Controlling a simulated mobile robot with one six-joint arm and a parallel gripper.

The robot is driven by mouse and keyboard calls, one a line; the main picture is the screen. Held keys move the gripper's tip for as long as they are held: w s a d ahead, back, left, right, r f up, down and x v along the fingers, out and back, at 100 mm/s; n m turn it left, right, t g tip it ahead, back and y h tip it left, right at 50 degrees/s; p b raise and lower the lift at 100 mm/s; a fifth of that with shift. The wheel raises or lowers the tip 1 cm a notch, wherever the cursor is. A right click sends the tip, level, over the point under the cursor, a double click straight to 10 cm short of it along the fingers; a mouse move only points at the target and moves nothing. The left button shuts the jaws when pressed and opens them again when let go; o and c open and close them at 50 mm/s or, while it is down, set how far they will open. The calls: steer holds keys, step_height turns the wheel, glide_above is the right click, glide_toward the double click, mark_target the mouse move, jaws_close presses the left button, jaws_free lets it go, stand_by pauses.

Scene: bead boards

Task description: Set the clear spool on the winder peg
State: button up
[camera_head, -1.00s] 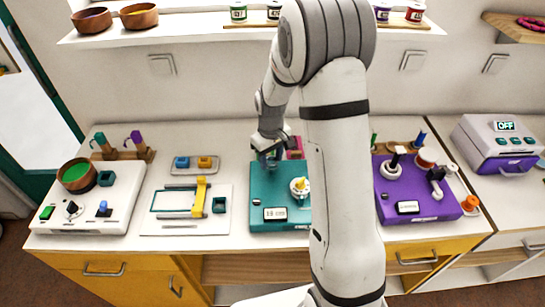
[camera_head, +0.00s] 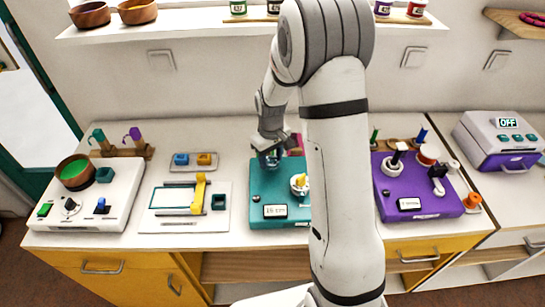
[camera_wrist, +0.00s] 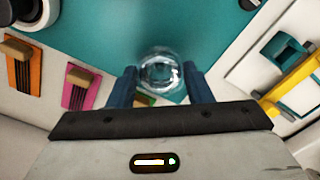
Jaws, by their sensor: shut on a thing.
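The clear spool (camera_wrist: 160,70) is a round, see-through ring held between the two blue fingers of my gripper (camera_wrist: 161,80) in the wrist view. In the head view my gripper (camera_head: 270,156) is over the back left part of the teal board (camera_head: 262,190). The spool is hard to make out there, and whether it touches the board cannot be told. The teal board also carries a white round part with a yellow top (camera_head: 299,183). No bare winder peg can be made out; the spool and my arm may hide it.
My arm covers the teal board's right side. A purple board (camera_head: 400,190) with a black-topped post (camera_head: 398,153) stands right of it. A white board with a yellow bar (camera_head: 199,192) lies left. Pink (camera_wrist: 80,88) and orange (camera_wrist: 21,72) pieces sit beside the teal board.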

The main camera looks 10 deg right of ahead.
steer(key=shift+f, duration=0.15)
steer(key=shift+f+b, duration=0.85)
steer(key=shift+f, duration=0.05)
steer(key=o, duration=1)
steer(key=shift+o, duration=0.2)
steer(key=shift+r, duration=0.1)
steer(key=shift+r+p, duration=2.15)
steer(key=shift+r, duration=1.3)
